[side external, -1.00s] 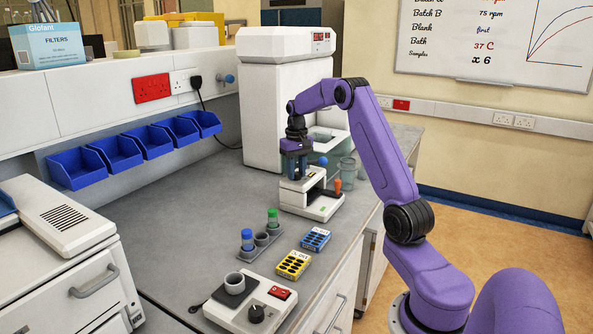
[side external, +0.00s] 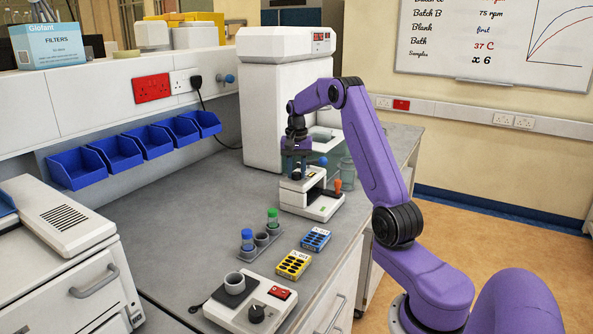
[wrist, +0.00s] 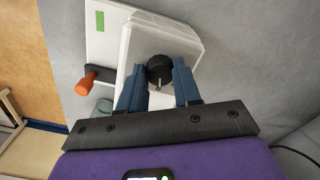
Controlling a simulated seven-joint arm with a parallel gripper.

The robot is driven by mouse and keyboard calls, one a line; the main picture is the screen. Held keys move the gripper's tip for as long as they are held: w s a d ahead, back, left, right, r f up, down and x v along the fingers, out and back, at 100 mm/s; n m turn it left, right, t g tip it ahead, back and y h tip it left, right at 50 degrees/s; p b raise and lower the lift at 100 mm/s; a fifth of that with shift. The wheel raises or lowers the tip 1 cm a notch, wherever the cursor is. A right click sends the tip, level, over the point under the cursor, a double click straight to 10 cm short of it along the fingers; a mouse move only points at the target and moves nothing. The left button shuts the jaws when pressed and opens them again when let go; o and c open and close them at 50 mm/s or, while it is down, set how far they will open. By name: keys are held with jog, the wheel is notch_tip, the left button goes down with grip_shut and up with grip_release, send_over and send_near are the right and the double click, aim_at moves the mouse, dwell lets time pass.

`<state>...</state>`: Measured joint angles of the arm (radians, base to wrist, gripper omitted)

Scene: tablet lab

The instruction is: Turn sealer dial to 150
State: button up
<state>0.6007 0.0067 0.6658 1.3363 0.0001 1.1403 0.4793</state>
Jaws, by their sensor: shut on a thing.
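The sealer (side external: 312,194) is a white machine on the grey bench in the side view, with an orange-knobbed lever (side external: 337,185) at its right. In the wrist view, the sealer (wrist: 128,50) shows from above. Its black dial (wrist: 160,70) sits between the blue fingers of my gripper (wrist: 160,88), with a pale mark on its near side. My gripper (side external: 296,168) is shut on the dial at the top of the sealer. The dial is hidden by the fingers in the side view, and its scale cannot be read.
A tall white machine (side external: 290,95) stands behind the sealer, and a clear beaker (side external: 347,172) stands to its right. A tube rack (side external: 262,240), blister packs (side external: 293,264) and a hotplate-like device (side external: 250,303) are nearer the camera. Open bench lies left of the sealer.

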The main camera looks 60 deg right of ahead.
aim_at(297, 173)
jog(key=shift+r, duration=0.1)
jog(key=o, duration=1.1)
jog(key=shift+c, duration=0.2)
jog(key=shift+r, duration=0.1)
notch_tip(297, 173, up, 17)
jog(key=shift+r, duration=0.1)
dwell(0.3)
